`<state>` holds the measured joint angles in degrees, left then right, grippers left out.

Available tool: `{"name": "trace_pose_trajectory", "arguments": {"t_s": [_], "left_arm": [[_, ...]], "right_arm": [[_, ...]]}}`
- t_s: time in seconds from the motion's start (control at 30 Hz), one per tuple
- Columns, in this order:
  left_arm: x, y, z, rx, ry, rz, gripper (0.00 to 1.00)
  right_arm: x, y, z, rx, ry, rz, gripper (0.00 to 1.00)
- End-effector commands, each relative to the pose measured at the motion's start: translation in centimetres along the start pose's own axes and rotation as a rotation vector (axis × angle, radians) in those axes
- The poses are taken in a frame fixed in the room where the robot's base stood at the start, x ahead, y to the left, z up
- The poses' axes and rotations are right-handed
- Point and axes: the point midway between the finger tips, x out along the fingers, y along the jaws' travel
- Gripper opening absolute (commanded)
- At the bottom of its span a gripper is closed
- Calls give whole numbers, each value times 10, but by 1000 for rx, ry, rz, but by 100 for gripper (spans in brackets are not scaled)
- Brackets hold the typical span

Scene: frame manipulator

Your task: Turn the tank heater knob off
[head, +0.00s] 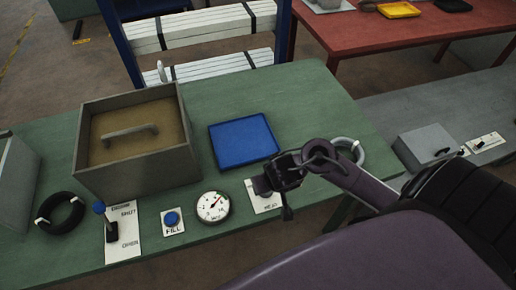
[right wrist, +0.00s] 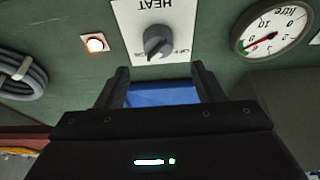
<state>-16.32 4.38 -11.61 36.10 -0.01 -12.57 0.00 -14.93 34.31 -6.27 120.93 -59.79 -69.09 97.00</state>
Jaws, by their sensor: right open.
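The heater knob (right wrist: 158,42) is a dark grey round knob with a raised grip bar, on a white plate (right wrist: 140,14) marked HEAT, which reads upside down in the right wrist view. Part of an OFF mark shows beside the knob. In the head view the plate (head: 270,207) shows under my right gripper (head: 272,184), which covers most of the knob. My right gripper (right wrist: 160,73) is open and empty. Its two fingers point towards the knob, one to each side, apparently short of it. A small lamp (right wrist: 95,43) beside the plate glows. My left gripper is not in view.
A round gauge (head: 212,207), a blue FILL button (head: 172,219) and a lever (head: 111,230) stand left of the plate. A grey hose coil (head: 350,148) lies to the right.

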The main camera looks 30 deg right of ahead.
Motion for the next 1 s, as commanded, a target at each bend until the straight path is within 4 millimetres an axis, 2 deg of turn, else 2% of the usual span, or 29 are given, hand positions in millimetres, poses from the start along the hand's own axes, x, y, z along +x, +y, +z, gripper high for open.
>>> {"name": "trace_pose_trajectory", "arguments": {"t_s": [0.1, 0.17, 0.4, 0.5, 0.6, 0.8, 0.87, 0.9, 1.0], "left_arm": [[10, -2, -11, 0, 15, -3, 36], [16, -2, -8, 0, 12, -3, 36], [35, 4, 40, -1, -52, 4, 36], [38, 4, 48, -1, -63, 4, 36], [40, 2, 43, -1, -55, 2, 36], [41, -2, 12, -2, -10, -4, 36], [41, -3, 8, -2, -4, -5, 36], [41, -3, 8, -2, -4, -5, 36], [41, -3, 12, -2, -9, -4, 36]], "right_arm": [[12, 0, 1, -1, 2, 2, 62], [22, 0, 2, -2, 2, 3, 62], [60, 1, 1, 0, 2, 3, 62], [70, 0, 0, 0, 2, 1, 62], [75, 0, 0, -1, 1, 1, 62], [76, 0, 0, 0, 1, 1, 62], [76, 0, 0, 0, 1, 1, 62], [76, 0, 0, 0, 1, 1, 61], [76, 0, 0, 0, 1, 1, 48]]}}
